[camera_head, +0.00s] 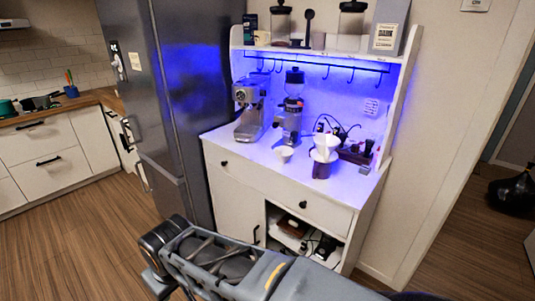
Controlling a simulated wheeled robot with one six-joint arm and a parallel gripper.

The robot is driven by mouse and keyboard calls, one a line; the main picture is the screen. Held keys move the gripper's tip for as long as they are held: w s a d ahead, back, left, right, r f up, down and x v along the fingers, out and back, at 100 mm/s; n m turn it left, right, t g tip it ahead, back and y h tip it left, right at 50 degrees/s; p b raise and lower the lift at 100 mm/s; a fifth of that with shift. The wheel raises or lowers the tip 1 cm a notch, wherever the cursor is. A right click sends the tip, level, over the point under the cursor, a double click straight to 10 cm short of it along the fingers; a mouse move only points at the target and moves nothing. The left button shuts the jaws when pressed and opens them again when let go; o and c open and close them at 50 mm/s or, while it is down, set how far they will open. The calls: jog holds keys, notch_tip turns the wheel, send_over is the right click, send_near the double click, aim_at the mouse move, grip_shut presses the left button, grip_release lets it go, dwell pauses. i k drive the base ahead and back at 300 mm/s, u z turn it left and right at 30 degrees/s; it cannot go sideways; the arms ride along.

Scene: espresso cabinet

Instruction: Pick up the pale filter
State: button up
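A white, cone-shaped piece that looks like the pale filter (325,142) stands on the right part of the lit cabinet top. It sits above a dark brown vessel or stand (321,169), with a pale rim between them. Fine detail is too small to make out. My arm crosses the bottom of the view, in front of the cabinet and well short of the filter. My gripper's fingers do not show.
On the white cabinet (240,182) stand an espresso machine (250,110), a grinder (291,110) and a small white cup (284,154) left of the filter. Dark items and cables crowd behind it. Hooks and a shelf hang above. A tall fridge (170,100) stands left.

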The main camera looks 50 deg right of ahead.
aim_at(283, 153)
jog(key=z, duration=0.35)
jog(key=i, duration=0.75)
jog(key=z, duration=0.6)
